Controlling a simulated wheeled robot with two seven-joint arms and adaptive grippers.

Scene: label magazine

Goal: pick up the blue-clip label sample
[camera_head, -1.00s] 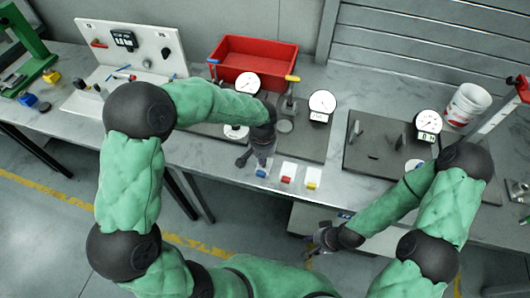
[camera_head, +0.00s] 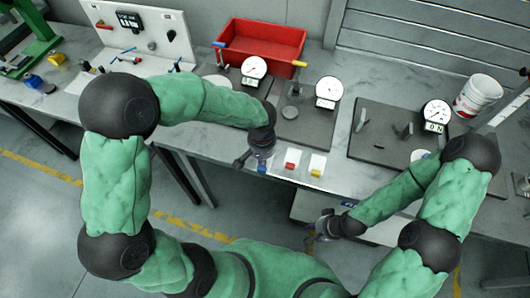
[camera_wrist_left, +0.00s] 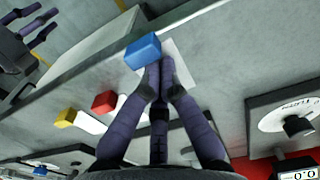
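The blue-clip label sample shows in the left wrist view as a blue clip (camera_wrist_left: 144,49) with a white card (camera_wrist_left: 184,62) behind the fingertips. In the head view its blue clip (camera_head: 262,169) is just below my left gripper (camera_head: 258,160), near the table's front edge. The left gripper's fingers (camera_wrist_left: 160,75) are drawn together at the sample, seemingly closed on its card. The clip looks larger and out of line with the other clips. My right gripper (camera_head: 321,229) is low in front of the table, with fingers spread and empty in the left wrist view (camera_wrist_left: 32,32).
A red-clip sample (camera_head: 290,166) and a yellow-clip sample (camera_head: 316,172) lie to the right. Behind stand dial gauges (camera_head: 328,90) on dark plates and a red bin (camera_head: 262,45). A white bucket (camera_head: 478,94) is at the right.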

